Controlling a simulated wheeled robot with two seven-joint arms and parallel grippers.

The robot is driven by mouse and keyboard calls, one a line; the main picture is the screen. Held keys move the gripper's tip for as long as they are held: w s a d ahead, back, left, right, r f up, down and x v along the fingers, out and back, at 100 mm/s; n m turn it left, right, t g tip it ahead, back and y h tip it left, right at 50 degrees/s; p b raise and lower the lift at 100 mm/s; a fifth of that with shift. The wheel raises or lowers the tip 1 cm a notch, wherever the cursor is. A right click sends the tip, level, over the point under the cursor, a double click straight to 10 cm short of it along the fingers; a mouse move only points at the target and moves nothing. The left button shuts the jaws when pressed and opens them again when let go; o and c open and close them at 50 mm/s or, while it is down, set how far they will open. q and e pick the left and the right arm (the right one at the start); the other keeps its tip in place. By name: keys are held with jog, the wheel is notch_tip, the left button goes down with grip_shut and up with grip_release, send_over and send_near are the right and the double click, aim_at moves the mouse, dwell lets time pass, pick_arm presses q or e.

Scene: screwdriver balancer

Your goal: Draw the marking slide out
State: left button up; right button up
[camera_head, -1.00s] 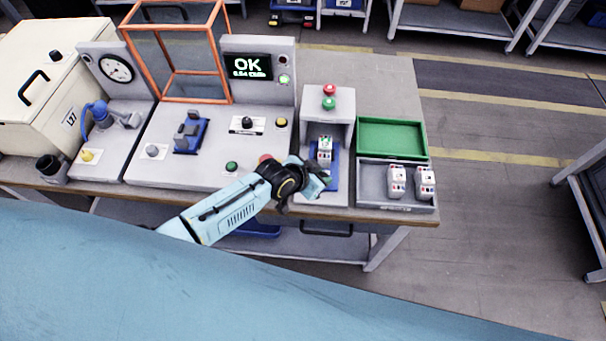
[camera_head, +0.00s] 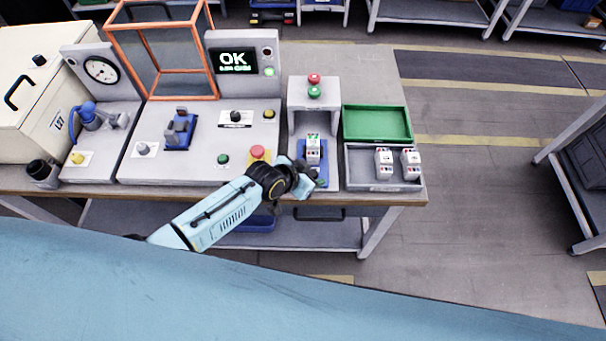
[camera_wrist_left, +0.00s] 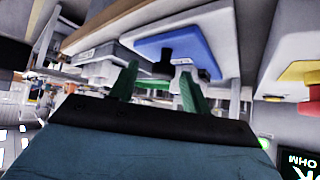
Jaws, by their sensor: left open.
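The marking slide is a blue plate (camera_head: 321,181) in the grey marking station (camera_head: 299,118). It carries a grey-white device (camera_head: 313,150) with coloured marks. In the left wrist view the blue plate (camera_wrist_left: 205,45) fills the upper middle, with a dark knob (camera_wrist_left: 161,66) at its near side. My left gripper (camera_head: 306,180) is at the front of the slide, by the bench's front edge. In the left wrist view its green fingers (camera_wrist_left: 158,84) are open, with the knob showing between or just beyond them. I cannot tell whether they touch it. My right gripper is not in view.
A red button (camera_head: 259,152) and a green button (camera_head: 223,159) sit left of my gripper. A grey tray (camera_head: 384,184) with two devices and an empty green tray (camera_head: 376,123) stand right of the station. The screen (camera_head: 234,61) reads OK. Floor right of the bench is free.

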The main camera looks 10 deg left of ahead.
pick_arm(q)
jog(key=shift+s+a+r, duration=0.15)
jog(key=shift+s+r, duration=0.05)
jog(key=shift+r, duration=0.05)
jog(key=p+v, duration=0.2)
jog(key=v, duration=1)
jog(key=shift+s+r, duration=0.15)
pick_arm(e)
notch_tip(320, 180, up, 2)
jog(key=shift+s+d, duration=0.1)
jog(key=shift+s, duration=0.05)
